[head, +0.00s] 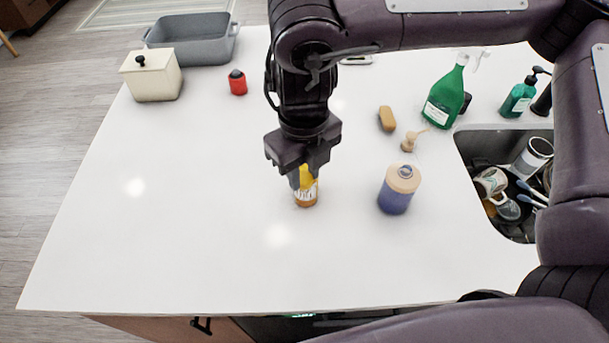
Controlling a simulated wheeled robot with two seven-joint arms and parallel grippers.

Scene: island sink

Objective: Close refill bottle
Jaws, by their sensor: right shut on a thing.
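A small bottle (306,198) with a yellow top, a pale printed label and an amber-brown base is under my right gripper (303,176). My right gripper points down from above and is shut on its upper part. The gripper hides part of the yellow top, so I cannot tell whether a cap is seated. The bottle looks upright; I cannot tell if its base touches the counter. A blue dispenser bottle (396,199) with a beige top and a round opening stands to the right. A beige pump head (409,143) is behind it, apart from it. My left gripper is not in view.
A sponge (387,118) and green spray bottle (446,97) are behind right. The sink (466,160) holds dishes. The white counter (150,240) is clear at left and front.

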